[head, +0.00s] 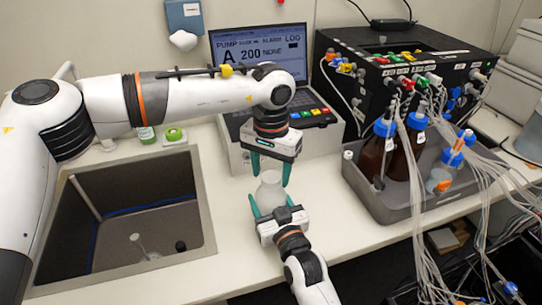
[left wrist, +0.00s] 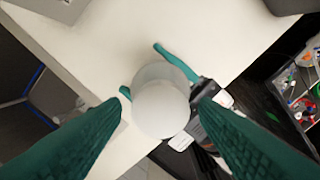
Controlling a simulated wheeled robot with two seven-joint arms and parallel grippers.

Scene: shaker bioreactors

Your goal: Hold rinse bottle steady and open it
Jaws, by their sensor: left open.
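The rinse bottle (head: 270,188) is pale and translucent and stands upright on the white counter, right of the sink. My left gripper (head: 271,172) points down from above, open, with its green fingers apart over the bottle's top. In the left wrist view the bottle's round whitish top (left wrist: 160,108) lies between the open left fingers, touching neither that I can see. My right gripper (head: 273,203) reaches in from the front, its fingers on either side of the bottle's lower body. Whether they press on it is not clear. The right gripper hides the bottle's base.
A sink (head: 140,258) lies to the left. A pump console with a screen (head: 260,48) stands behind. At right, a grey tray (head: 388,208) holds brown bottles (head: 375,152) with blue caps and many tubes, beside a black box (head: 352,75). The counter's front edge is close.

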